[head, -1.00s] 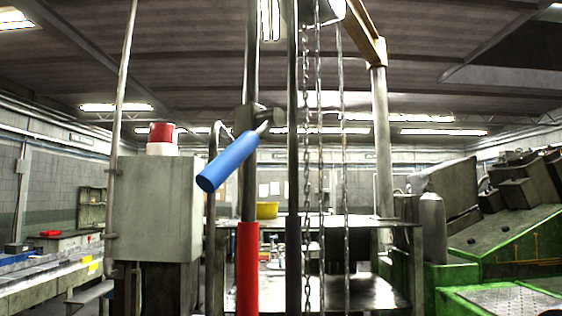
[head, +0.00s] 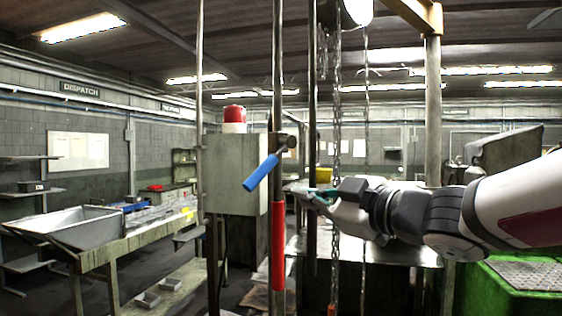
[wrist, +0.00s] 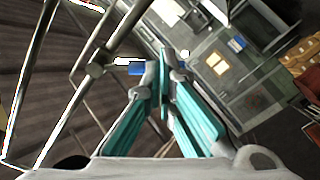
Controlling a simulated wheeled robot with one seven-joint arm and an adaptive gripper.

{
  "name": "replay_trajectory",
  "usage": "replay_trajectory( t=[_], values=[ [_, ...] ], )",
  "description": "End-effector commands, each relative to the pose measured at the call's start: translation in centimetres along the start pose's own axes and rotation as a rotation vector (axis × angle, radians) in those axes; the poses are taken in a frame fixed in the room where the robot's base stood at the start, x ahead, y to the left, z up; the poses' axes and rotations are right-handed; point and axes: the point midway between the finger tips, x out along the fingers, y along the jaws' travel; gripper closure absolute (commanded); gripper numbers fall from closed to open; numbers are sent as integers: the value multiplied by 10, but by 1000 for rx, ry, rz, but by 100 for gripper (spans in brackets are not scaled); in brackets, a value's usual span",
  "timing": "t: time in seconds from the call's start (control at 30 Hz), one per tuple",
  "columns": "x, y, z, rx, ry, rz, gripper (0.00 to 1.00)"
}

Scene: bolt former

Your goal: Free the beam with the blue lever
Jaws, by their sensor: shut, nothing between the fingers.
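The blue lever (head: 261,172) slants down to the left from a clamp on a dark upright post in the head view. The post has a red sleeve (head: 278,246) lower down. My gripper (head: 306,195) reaches in from the right, lower than the lever and to its right, apart from it in the picture. In the wrist view my gripper (wrist: 164,82) has its teal fingers together and empty. The lever (wrist: 130,68) shows there as a small blue piece just left of the fingertips, partly hidden. The beam (head: 415,14) looks to be the tan one at the top.
Chains (head: 336,130) hang right of the post, close to my gripper and wrist. A grey cabinet (head: 236,176) with a red lamp stands behind the lever. A metal table (head: 395,250) is below my arm. A workbench (head: 110,246) with a tray is at left.

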Motion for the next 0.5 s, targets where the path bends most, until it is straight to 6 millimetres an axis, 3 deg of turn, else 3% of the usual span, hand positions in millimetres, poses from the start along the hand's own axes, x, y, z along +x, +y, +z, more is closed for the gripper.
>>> replay_trajectory(
  t=[0.5],
  values=[
    [53,-1,3,1,-1,-1,100]
  ],
)
